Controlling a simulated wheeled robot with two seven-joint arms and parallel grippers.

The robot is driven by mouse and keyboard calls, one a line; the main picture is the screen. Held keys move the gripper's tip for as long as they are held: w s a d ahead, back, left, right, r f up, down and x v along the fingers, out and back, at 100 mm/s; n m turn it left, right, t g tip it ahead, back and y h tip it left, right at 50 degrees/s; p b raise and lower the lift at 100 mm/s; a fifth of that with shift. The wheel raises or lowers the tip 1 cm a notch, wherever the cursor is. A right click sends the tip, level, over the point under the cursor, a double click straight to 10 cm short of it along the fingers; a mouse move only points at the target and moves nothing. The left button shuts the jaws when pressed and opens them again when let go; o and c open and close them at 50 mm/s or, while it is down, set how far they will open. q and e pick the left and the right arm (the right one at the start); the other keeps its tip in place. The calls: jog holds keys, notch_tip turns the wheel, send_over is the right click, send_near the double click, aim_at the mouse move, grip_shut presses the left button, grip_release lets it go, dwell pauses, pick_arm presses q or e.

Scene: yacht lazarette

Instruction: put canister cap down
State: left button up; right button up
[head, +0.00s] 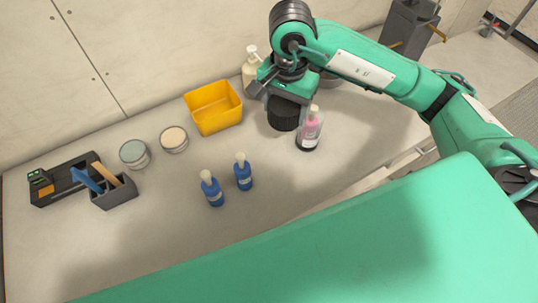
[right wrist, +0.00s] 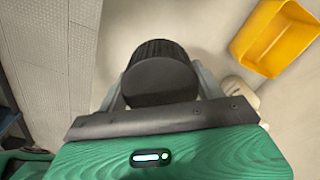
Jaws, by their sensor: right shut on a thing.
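The canister cap is a black, round, ribbed cap (head: 284,113). It hangs below my right gripper (head: 272,96), near the back of the counter in the head view. In the right wrist view the cap (right wrist: 160,75) sits between the two grey fingers of the right gripper (right wrist: 160,90), which is shut on it. In the head view the cap appears just left of a clear bottle with pink content (head: 311,130); I cannot tell whether they touch. My left gripper is not in view.
A yellow bin (head: 214,108) stands left of the cap, and a white pump bottle (head: 251,68) behind it. Two blue bottles (head: 243,172) stand nearer the front. Two round tins (head: 174,139) and a grey caddy (head: 114,193) are at left. Counter between bin and blue bottles is clear.

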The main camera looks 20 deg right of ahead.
notch_tip(320, 180, down, 5)
jog(key=p, duration=0.4)
send_over(282, 163)
notch_tip(282, 163, down, 10)
jog(key=shift+f, duration=0.1)
notch_tip(282, 163, down, 4)
jog(key=shift+p, duration=0.4)
jog(key=shift+f, duration=0.2)
jog(key=shift+f+b, duration=0.45)
jog(key=shift+b, duration=0.3)
jog(key=o, duration=1.3)
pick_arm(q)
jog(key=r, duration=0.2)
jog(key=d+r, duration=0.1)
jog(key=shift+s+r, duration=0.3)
pick_arm(e)
jog(key=shift+r, duration=0.1)
